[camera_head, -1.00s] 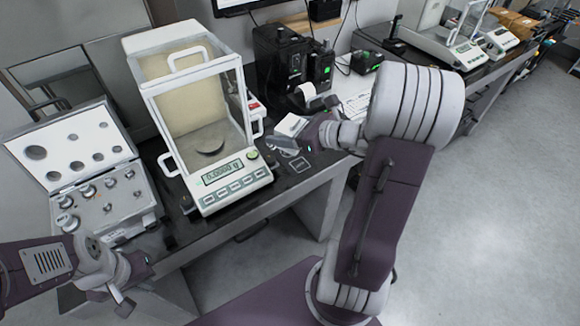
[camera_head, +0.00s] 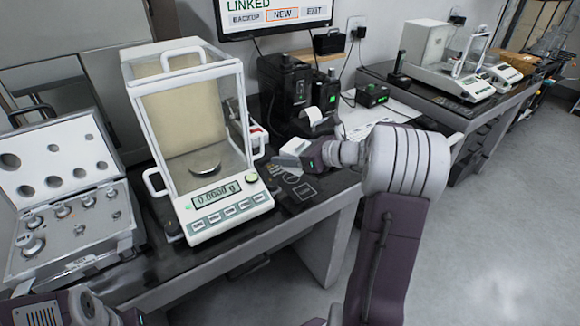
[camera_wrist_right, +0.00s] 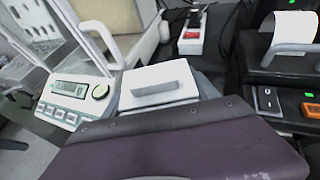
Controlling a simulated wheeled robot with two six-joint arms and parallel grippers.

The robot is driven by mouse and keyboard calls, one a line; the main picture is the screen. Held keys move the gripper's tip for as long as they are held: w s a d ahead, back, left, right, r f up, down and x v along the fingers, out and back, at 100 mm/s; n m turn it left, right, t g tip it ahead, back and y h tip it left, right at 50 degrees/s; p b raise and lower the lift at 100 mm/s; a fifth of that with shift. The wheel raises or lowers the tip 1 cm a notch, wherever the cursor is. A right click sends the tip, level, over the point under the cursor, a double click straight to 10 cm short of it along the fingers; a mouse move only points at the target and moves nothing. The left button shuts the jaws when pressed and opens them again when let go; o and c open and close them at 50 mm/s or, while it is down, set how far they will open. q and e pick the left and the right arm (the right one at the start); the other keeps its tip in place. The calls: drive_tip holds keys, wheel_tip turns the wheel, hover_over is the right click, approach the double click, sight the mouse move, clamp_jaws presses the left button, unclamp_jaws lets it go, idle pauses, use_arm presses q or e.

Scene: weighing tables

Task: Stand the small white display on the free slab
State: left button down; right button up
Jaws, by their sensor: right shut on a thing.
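The small white display (camera_head: 290,151) is at the right side of the glass balance, above the dark table top. My right gripper (camera_head: 306,158) is shut on it. In the right wrist view the display (camera_wrist_right: 158,84) shows as a white block with a grey bar on its face, partly hidden by my purple gripper body. Whether it touches the table I cannot tell. A dark area with pale outlined squares (camera_head: 304,191) lies just below and right of it; I cannot tell whether this is the free slab. My left wrist shows only at the bottom left edge, its fingertips not clear.
The balance (camera_head: 200,165) stands close on the left, reading about zero. An open weight case (camera_head: 75,205) is further left. Black devices (camera_head: 290,85) and a printer with paper (camera_head: 322,100) stand behind. A second table with another balance (camera_head: 450,65) is at the back right.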

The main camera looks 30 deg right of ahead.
drive_tip(key=w, duration=0.1)
drive_tip(key=w+d+f, duration=0.2)
drive_tip(key=shift+w+f, duration=0.2)
drive_tip(key=shift+w, duration=0.1)
wheel_tip(320, 180, down, 4)
drive_tip(key=shift+a+f+b, duration=0.1)
drive_tip(key=shift+b, duration=1.05)
drive_tip(key=shift+s, duration=0.1)
drive_tip(key=o, duration=1.6)
drive_tip(key=shift+c, duration=0.2)
